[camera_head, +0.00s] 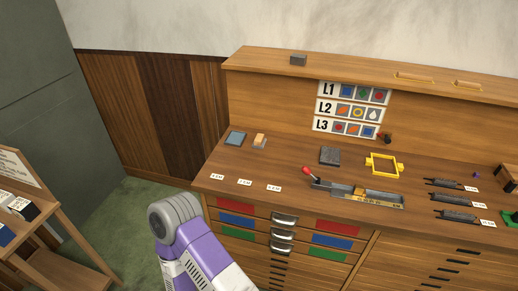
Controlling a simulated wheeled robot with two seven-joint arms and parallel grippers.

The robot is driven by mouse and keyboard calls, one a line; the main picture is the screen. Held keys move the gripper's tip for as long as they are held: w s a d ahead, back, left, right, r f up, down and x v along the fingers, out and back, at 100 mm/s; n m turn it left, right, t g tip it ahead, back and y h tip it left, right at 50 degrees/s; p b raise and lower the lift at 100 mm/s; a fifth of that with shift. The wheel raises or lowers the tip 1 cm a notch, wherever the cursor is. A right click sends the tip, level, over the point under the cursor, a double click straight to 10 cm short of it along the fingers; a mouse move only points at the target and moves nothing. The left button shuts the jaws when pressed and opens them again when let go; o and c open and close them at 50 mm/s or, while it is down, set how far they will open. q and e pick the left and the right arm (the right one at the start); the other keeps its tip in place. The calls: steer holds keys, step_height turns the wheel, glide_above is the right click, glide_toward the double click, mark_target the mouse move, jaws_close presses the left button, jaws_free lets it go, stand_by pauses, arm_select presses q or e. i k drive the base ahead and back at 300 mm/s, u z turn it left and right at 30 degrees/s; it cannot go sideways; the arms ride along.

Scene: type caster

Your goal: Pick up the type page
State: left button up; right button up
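No object is plainly marked as the type page. A dark grey square block (330,156) lies flat on the wooden bench top, left of a yellow open frame (384,164); I cannot tell whether this block is the page. In front of them lies a long grey metal tray (385,198) with a red-knobbed lever (307,171) at its left end and small yellowish pieces inside. A purple and white arm link of mine shows at the bottom, left of the bench front. Neither of my grippers is visible.
The bench (215,178) has drawers below with red, blue and green labels. A sign (351,109) with rows L1, L2 and L3 hangs behind. Dark slotted strips (453,199) lie at right, a blue-grey pad (235,138) at left. A wooden stand (55,245) is far left.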

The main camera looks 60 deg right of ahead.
mark_target(329, 157)
steer(key=u, duration=0.55)
steer(key=k, duration=1.75)
steer(key=z, duration=1.5)
steer(key=i, duration=0.1)
steer(key=z, duration=0.05)
